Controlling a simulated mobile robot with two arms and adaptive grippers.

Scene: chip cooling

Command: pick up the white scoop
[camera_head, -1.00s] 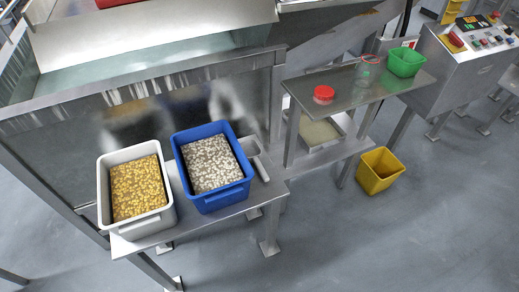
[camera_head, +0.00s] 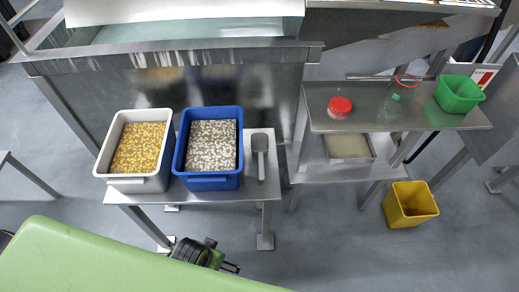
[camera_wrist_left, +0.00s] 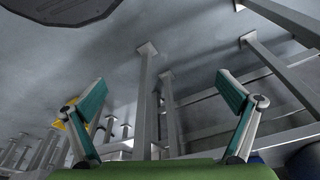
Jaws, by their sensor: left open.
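The scoop (camera_head: 260,156) looks grey-white and lies on the metal table, just right of the blue bin, with its handle toward the table's front edge. My left gripper (camera_head: 224,256) shows partly behind my green arm, in front of the table and apart from the scoop. In the left wrist view my left gripper (camera_wrist_left: 161,82) is open, its two teal-padded fingers spread with nothing between them. The scoop cannot be made out in the wrist view. My right gripper is not in view.
A light grey bin (camera_head: 140,184) of yellow pieces and a blue bin (camera_head: 207,183) of whitish pieces stand on the metal table (camera_head: 212,197). A shelf (camera_head: 365,115) at the right holds a red-lidded jar (camera_head: 339,107) and green basket (camera_head: 459,93). A yellow bin (camera_head: 410,205) stands on the floor.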

